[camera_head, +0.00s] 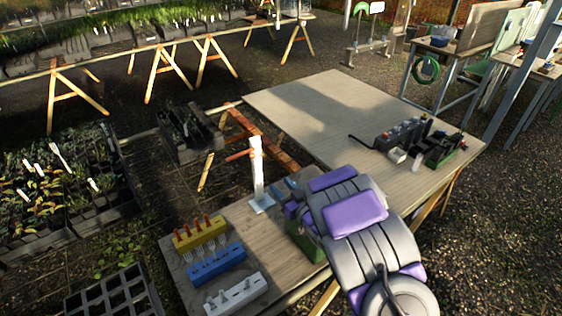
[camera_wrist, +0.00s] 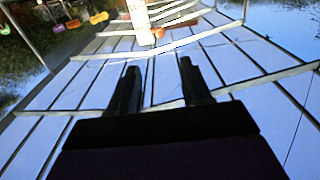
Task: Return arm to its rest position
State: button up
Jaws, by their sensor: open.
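My arm, grey with purple pads, reaches from the lower right over the near table (camera_head: 285,275) in the head view. Its end hides my gripper there. In the wrist view my gripper (camera_wrist: 160,77) shows two dark fingers spread apart with nothing between them. Beyond the fingers lies a pale slatted surface (camera_wrist: 75,85). A white post (camera_head: 257,170) on a flat base stands on the near table, with an orange peg sticking out to the left. The post also shows beyond the fingers in the wrist view (camera_wrist: 140,20).
Left of my arm stand a yellow rack (camera_head: 201,235) with orange-handled tools, a blue rack (camera_head: 216,265) with forks and a white rack (camera_head: 237,295). A green box (camera_head: 306,243) is partly under my arm.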

jog(key=d+r+m+g+h, duration=0.25)
jog(key=d+r+h, duration=0.25)
jog(key=d+h, duration=0.5)
jog(key=s+d+r+m+g+h, duration=0.2)
jog(key=s+d+r+m+g, duration=0.15)
jog(key=s+d, duration=0.6)
jog(key=s+a+r+g, duration=0.1)
jog(key=s+a+g, duration=0.1)
jog(key=s, duration=1)
jog(key=s+a+r+g+y, duration=0.1)
jog(key=s+a+g, duration=0.2)
jog(key=s, duration=1)
jog(key=s+a+r+g+y, duration=0.1)
jog(key=s+g, duration=0.4)
jog(key=s, duration=0.8)
jog(key=shift+a+r+m+g, duration=0.4)
jog(key=shift+a+r, duration=0.2)
jog(key=shift+a, duration=0.05)
jog(key=shift+w, duration=0.1)
